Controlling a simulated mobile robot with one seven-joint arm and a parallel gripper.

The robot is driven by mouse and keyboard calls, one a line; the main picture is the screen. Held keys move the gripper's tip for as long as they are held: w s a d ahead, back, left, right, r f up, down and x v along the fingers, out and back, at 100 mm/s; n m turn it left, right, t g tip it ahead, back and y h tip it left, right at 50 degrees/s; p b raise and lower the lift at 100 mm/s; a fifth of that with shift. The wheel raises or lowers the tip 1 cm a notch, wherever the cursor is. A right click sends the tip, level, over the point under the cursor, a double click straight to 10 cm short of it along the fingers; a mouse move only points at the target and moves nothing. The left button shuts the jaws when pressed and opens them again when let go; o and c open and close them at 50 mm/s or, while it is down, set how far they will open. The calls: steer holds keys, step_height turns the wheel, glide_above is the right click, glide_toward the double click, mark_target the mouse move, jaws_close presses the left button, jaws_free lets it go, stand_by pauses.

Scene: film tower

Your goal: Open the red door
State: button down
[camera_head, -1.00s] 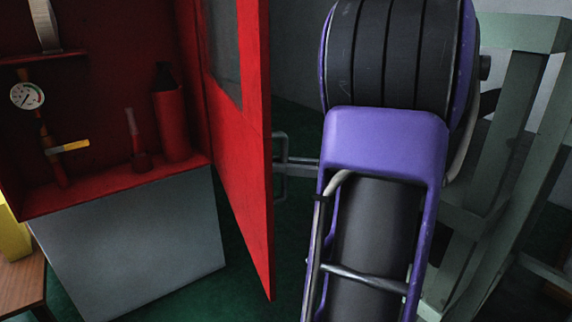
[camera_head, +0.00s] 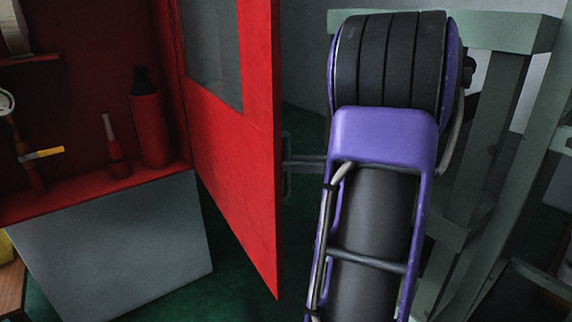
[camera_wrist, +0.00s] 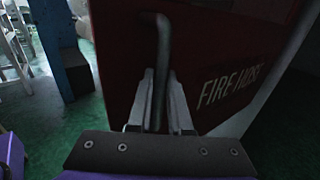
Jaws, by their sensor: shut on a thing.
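The red door (camera_head: 235,150) stands swung open beside the red cabinet in the head view, with a glass pane in its upper part. In the wrist view its outer face (camera_wrist: 215,60) shows the lettering "FIRE HOSE". A bent metal handle (camera_wrist: 163,50) sticks out from that face. My gripper (camera_wrist: 160,95) is shut on the handle, with one finger on each side of the bar.
The open red cabinet (camera_head: 90,185) holds a red extinguisher (camera_head: 149,125), a small red bottle (camera_head: 116,150), a gauge and a yellow-handled valve. A grey box (camera_head: 115,245) is below it. A grey-green frame (camera_head: 490,130) stands close at the right. Green floor shows under the door.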

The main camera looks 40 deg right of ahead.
steer(key=d+n+g+y, duration=0.1)
steer(key=d, duration=0.7)
steer(key=shift+w+d+g, duration=0.25)
steer(key=shift+w+g, duration=0.05)
steer(key=shift+g, duration=0.1)
stand_by(0.3)
steer(key=c, duration=0.8)
jaws_free()
steer(key=shift+c, duration=0.2)
steer(key=shift+s, duration=0.1)
steer(key=shift+r, duration=0.1)
